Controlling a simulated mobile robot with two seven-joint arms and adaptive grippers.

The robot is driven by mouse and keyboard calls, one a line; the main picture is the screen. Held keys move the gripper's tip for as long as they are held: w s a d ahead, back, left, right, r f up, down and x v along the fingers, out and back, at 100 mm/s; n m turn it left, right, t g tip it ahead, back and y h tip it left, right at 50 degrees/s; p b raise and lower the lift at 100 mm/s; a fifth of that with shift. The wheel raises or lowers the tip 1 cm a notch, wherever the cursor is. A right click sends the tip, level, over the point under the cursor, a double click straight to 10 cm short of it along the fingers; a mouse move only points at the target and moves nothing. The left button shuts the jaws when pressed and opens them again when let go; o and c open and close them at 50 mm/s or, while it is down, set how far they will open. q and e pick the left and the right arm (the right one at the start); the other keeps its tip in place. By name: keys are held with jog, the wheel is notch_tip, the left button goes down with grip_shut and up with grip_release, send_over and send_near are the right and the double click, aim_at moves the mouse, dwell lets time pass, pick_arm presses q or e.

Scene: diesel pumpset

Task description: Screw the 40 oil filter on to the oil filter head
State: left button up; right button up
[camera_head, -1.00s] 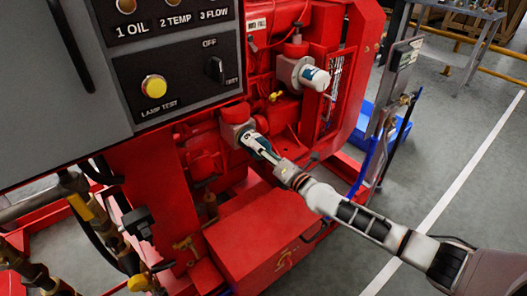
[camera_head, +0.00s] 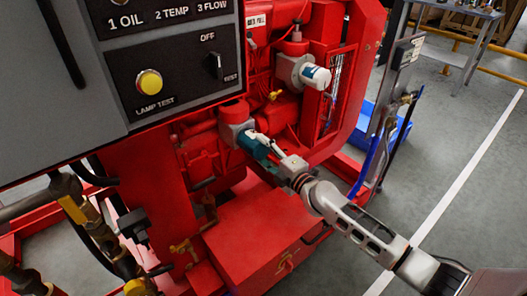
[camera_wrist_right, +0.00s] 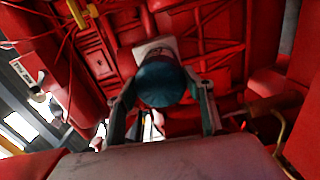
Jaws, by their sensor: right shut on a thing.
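The teal oil filter (camera_head: 255,147) sits at the end of my right arm, lying roughly sideways with its inner end against the grey oil filter head (camera_head: 235,133) on the red engine. My right gripper (camera_head: 264,146) is shut on the filter, with a finger along its upper side. In the right wrist view, the filter's rounded teal end (camera_wrist_right: 161,82) faces me between the two fingers (camera_wrist_right: 163,100). The pale filter head (camera_wrist_right: 152,47) shows just behind it. The filter's threads and joint are hidden. My left gripper is not in view.
The grey control panel (camera_head: 165,75) stands close on the left. A red box (camera_head: 260,235) lies below my gripper. Pipes and a valve (camera_head: 185,247) are at lower left. Open floor (camera_head: 455,180) is at right.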

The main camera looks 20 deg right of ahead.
aim_at(260, 147)
jog(key=shift+w+a+r+y, duration=0.1)
jog(key=shift+a+r+y, duration=0.2)
jog(key=shift+r, duration=0.35)
jog(key=shift+a+r+y, duration=0.1)
jog(key=shift+a+r, duration=0.3)
jog(key=shift+r, duration=0.2)
grip_shut()
jog(key=shift+m, duration=0.4)
jog(key=o, duration=1.8)
grip_release()
jog(key=shift+o, duration=1.1)
jog(key=shift+a, duration=0.15)
jog(key=shift+f, duration=0.15)
jog(key=shift+d+f, duration=0.25)
jog(key=shift+d, duration=0.1)
jog(key=shift+d+f, duration=0.15)
jog(key=o, duration=0.4)
jog(key=shift+f, duration=0.15)
jog(key=shift+o, duration=0.2)
